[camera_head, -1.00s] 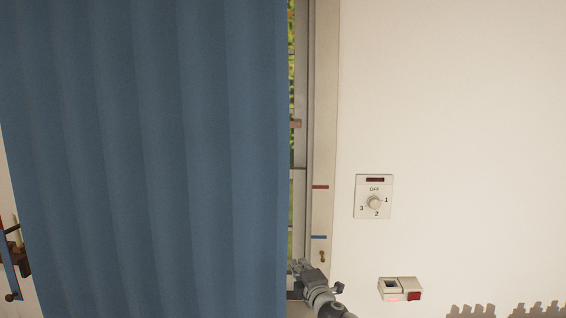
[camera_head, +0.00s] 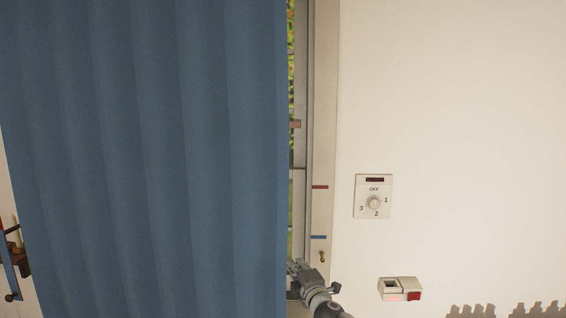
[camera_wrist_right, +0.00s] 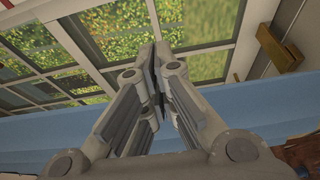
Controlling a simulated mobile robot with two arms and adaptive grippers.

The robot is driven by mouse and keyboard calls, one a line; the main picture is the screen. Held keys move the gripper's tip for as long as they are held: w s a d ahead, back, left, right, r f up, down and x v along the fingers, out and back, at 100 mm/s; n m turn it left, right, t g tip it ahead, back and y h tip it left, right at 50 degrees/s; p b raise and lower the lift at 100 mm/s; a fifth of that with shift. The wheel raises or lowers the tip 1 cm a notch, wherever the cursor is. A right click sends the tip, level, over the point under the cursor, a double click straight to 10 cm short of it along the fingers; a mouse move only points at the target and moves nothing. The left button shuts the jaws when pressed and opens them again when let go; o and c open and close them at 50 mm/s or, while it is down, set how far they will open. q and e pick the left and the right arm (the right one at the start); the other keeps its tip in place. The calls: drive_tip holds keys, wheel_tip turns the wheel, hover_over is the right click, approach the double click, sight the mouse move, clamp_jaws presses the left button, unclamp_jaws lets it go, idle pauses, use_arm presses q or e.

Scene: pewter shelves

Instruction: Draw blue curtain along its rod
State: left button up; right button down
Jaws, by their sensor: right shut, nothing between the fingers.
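The blue curtain (camera_head: 150,150) hangs in soft folds over most of the left half of the head view. Its right edge leaves a narrow strip of window (camera_head: 298,150) uncovered. My right gripper (camera_head: 296,268) is at the curtain's right edge, low down, in front of the window frame. In the right wrist view my right gripper (camera_wrist_right: 156,75) has its fingers together with nothing between them. A blue band, likely the curtain (camera_wrist_right: 35,135), crosses below and behind the fingers there; whether they touch it cannot be told. My left gripper is not in view.
A dial switch (camera_head: 374,197) and a small box with a red button (camera_head: 400,289) are on the white wall at right. A wooden bracket with a blue bar (camera_head: 14,262) is at far left. Window panes (camera_wrist_right: 130,45) show in the wrist view.

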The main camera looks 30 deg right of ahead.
sight(193, 261)
drive_tip(key=w+a+b, duration=0.1)
drive_tip(key=w+a, duration=0.1)
drive_tip(key=a, duration=0.2)
drive_tip(key=w+a+b, duration=0.2)
drive_tip(key=w+a, duration=0.1)
drive_tip(key=a, duration=0.1)
drive_tip(key=w+a+b, duration=0.1)
drive_tip(key=w+a, duration=0.1)
drive_tip(key=a, duration=0.2)
drive_tip(key=shift+w+a+f, duration=0.15)
drive_tip(key=shift+w+a, duration=0.15)
drive_tip(key=shift+w, duration=0.05)
drive_tip(key=shift+w+a, duration=0.15)
drive_tip(key=shift+a, duration=0.1)
